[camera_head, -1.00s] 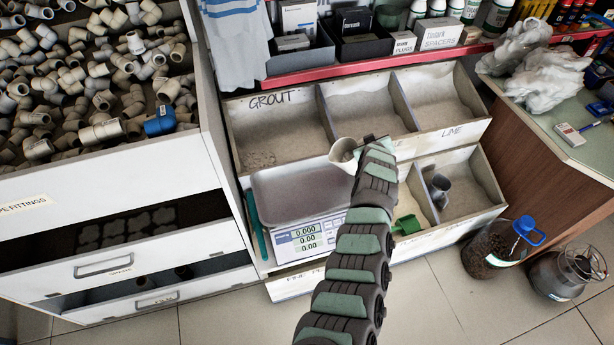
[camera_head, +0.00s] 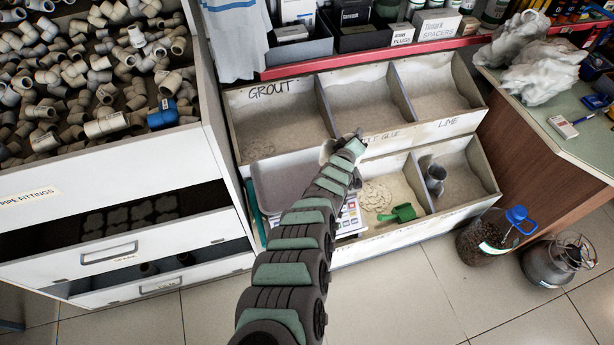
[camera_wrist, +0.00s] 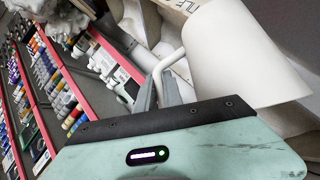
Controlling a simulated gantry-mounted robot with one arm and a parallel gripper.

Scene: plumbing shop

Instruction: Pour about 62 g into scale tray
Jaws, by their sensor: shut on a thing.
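My gripper (camera_head: 343,148) is shut on the handle of a white cup; the handle shows between the fingers in the wrist view (camera_wrist: 168,78). The cup (camera_wrist: 232,55) fills the upper right of the wrist view; its inside is not visible there. In the head view only a small part of the cup (camera_head: 327,149) shows beside my gripper, near the back right of the scale tray. The grey scale tray (camera_head: 275,187) lies left of my arm, and its visible part looks bare. My arm hides the tray's right side and most of the scale's display (camera_head: 350,217).
Divided bins hold powders; the grout bin (camera_head: 275,122) is behind the tray. A green scoop (camera_head: 402,213) and a grey cup (camera_head: 434,176) sit in the front bins. A pipe-fittings cabinet (camera_head: 110,178) stands left, a counter (camera_head: 560,110) right. Containers (camera_head: 487,242) stand on the floor.

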